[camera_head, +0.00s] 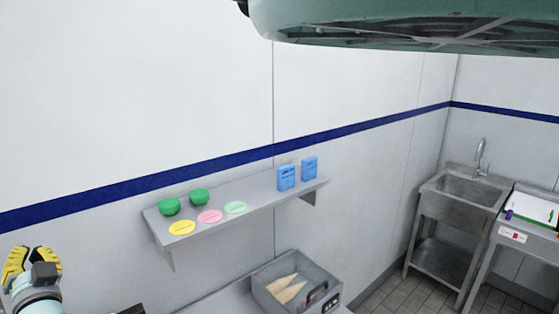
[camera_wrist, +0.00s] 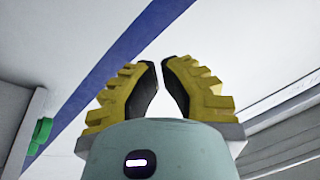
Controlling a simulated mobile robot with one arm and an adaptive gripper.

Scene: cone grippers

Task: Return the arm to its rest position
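My gripper (camera_head: 22,262) shows at the lower left edge of the head view, with yellow ribbed fingers on a pale green arm. It is in front of the bare wall, to the left of the grey shelf and apart from it. In the wrist view, my gripper (camera_wrist: 159,72) has its two yellow fingers pointing upward. A narrow gap shows between their dark inner pads, with pale wall behind it. Nothing is held between them. Most of the arm is outside the head view.
A grey wall shelf (camera_head: 262,204) carries green bowls (camera_head: 169,207), coloured discs (camera_head: 182,228) and blue boxes (camera_head: 286,178). Below it, a grey bin (camera_head: 322,272) holds tan cones (camera_head: 287,290). A steel sink (camera_head: 462,190) stands at the right. A large green shape (camera_head: 400,18) fills the top right.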

